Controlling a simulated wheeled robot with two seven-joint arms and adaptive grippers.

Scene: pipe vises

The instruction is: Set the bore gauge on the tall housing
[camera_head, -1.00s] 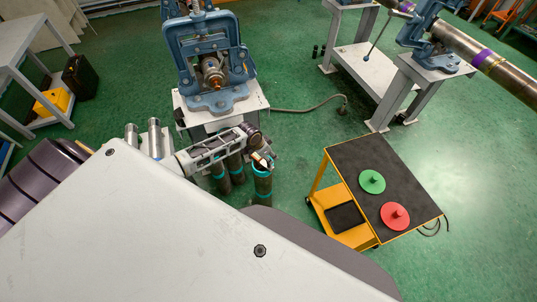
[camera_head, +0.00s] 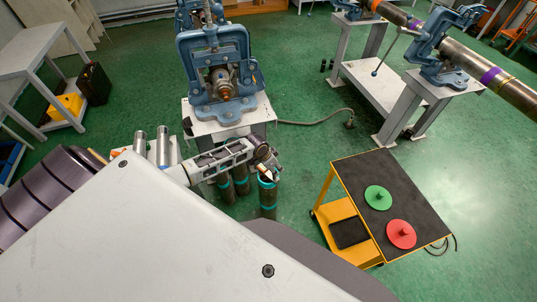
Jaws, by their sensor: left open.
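My left gripper (camera_head: 265,158) is open, just above and behind the teal rim of a dark upright cylinder (camera_head: 268,200). A small pale piece shows at its fingertips by that rim; I cannot tell whether it is part of the gripper or a separate object. Other dark cylinders with teal bands (camera_head: 226,188) stand beside it, partly hidden by my left arm. I cannot tell for certain which one is the tall housing. A green disc with a knob (camera_head: 378,197) and a red disc with a knob (camera_head: 401,234) lie on the cart; neither is surely the bore gauge. My right gripper is not in view.
The orange cart (camera_head: 368,172) with a black top stands at the right. A blue pipe vise (camera_head: 222,75) sits on a white stand behind my gripper. Another vise (camera_head: 440,60) holds a long pipe at upper right. A grey hose crosses the green floor.

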